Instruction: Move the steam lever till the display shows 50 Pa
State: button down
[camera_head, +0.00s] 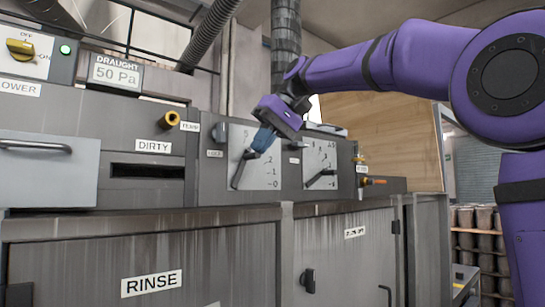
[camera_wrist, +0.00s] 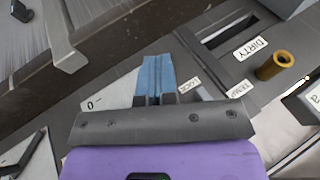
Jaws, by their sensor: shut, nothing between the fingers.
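The display (camera_head: 116,73) under a DRAUGHT label reads 50 Pa. Two white scale plates with dark levers are on the grey panel; I cannot read which is marked steam. The left lever (camera_head: 240,172) points down-left, its lower end near the 0 and 1 marks, its upper part near my gripper. The right lever (camera_head: 321,178) slants low on its plate. My gripper (camera_head: 264,138) has blue fingers, shut and empty, in front of the left plate's upper part. The wrist view shows the fingers (camera_wrist: 155,75) over that plate; I cannot tell whether they touch the left lever.
A yellow knob (camera_head: 20,48) and green light are at the upper left. A brass knob (camera_head: 170,120) stands out above the DIRTY slot (camera_head: 145,171). A drawer handle (camera_head: 36,146) and RINSE doors (camera_head: 140,260) lie left and below. An orange-tipped valve (camera_head: 372,181) is right of the plates.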

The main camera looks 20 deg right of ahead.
jog(key=d+f+m+t+y, duration=0.2)
jog(key=d+m+t+y, duration=0.3)
jog(key=d, duration=0.3)
jog(key=d+f+m+t+y, duration=0.3)
jog(key=d+m+t+y, duration=0.15)
jog(key=d+m, duration=0.35)
jog(key=s+a+r+x, duration=0.1)
jog(key=s+x, duration=0.1)
jog(key=x, duration=1)
jog(key=shift+a+t+h, duration=0.35)
jog(key=shift+t, duration=0.1)
jog(key=shift+n, duration=0.3)
jog(key=shift+s+a+r+n+g, duration=0.15)
jog(key=shift+a+r+n+g, duration=0.15)
jog(key=shift+a, duration=0.25)
jog(key=shift+f, duration=0.1)
